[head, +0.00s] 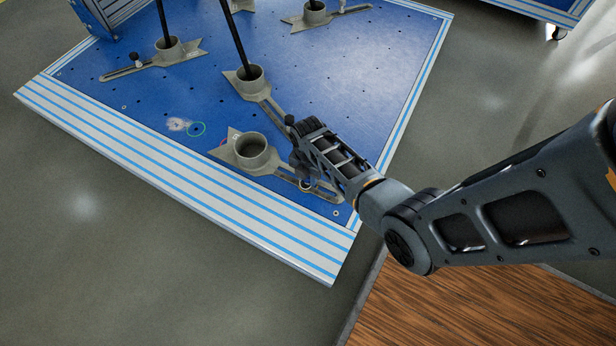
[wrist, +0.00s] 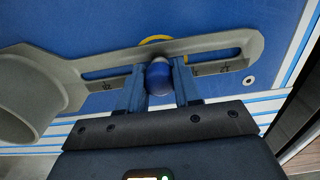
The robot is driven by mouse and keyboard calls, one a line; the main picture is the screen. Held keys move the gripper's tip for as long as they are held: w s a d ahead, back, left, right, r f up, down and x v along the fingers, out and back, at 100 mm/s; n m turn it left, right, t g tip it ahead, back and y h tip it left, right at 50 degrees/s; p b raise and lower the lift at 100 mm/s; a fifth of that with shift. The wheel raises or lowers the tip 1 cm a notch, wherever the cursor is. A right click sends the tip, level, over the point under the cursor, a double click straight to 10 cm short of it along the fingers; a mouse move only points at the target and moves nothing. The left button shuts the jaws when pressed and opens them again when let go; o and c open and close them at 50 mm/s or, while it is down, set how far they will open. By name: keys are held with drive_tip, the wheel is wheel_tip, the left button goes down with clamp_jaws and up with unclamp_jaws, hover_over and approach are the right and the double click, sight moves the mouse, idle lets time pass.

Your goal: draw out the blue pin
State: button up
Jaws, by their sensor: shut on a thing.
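In the wrist view, the blue pin (wrist: 159,77) has a rounded blue head and stands at the slot of a grey slotted bracket (wrist: 215,48). My gripper (wrist: 160,82) is shut on its head, with one finger on each side. A yellow ring (wrist: 158,39) shows partly behind the bracket beside the pin. In the head view, my gripper (head: 304,172) is at the slotted arm of the nearest grey bracket (head: 238,156), and the pin is hidden by the gripper there. The pin's lower part is hidden in both views.
The blue plate (head: 330,75) has a striped edge (head: 190,180). Wood flooring (head: 470,310) is at the lower right.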

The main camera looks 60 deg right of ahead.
drive_tip(key=shift+r, duration=0.15)
drive_tip(key=shift+r+p, duration=2.2)
drive_tip(key=shift+p, duration=0.2)
drive_tip(key=shift+r, duration=0.1)
drive_tip(key=shift+r+p, duration=2)
drive_tip(key=shift+p, duration=0.1)
